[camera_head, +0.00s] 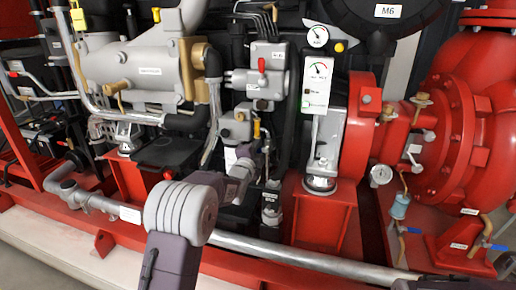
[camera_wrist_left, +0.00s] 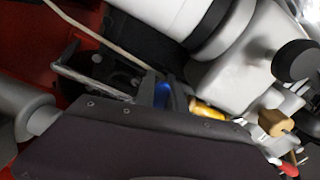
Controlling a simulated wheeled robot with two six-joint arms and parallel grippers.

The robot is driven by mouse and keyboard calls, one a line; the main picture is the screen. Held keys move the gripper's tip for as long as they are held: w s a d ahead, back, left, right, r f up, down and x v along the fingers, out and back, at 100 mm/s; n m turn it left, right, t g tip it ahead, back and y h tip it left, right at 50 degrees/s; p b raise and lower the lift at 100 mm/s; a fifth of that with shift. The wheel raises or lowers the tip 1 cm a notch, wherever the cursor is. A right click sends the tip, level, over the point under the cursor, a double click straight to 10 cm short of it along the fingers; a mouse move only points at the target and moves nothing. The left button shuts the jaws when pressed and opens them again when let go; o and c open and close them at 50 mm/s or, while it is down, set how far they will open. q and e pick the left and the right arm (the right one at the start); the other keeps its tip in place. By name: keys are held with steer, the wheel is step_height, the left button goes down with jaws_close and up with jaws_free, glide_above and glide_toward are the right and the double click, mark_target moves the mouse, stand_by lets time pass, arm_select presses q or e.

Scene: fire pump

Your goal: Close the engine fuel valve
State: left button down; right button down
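My left arm reaches in from the bottom, with its gripper (camera_head: 264,143) at the pipework in the middle of the engine, close to a small yellow handle (camera_head: 257,128). No readable label shows which valve is the engine fuel valve. In the left wrist view my dark left gripper (camera_wrist_left: 160,94) is at a small blue part (camera_wrist_left: 165,96). A yellow handle (camera_wrist_left: 207,110) is just to the right of it. I cannot tell whether the fingers touch either part or how far apart they are.
A grey valve block (camera_head: 265,78) with a red lever stands above the gripper. A gauge panel (camera_head: 317,85) and a red pump housing (camera_head: 455,130) are to the right. A silver pipe (camera_head: 290,255) runs along the front. Blue-handled taps (camera_head: 495,246) are at the far right.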

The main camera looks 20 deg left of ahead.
arm_select(q)
steer(key=m, duration=0.1)
steer(key=r+m, duration=0.1)
steer(key=m, duration=0.1)
steer(key=c, duration=1.6)
jaws_free()
steer(key=shift+c, duration=0.2)
steer(key=s+p, duration=0.2)
steer(key=s, duration=0.7)
steer(key=shift+a, duration=0.2)
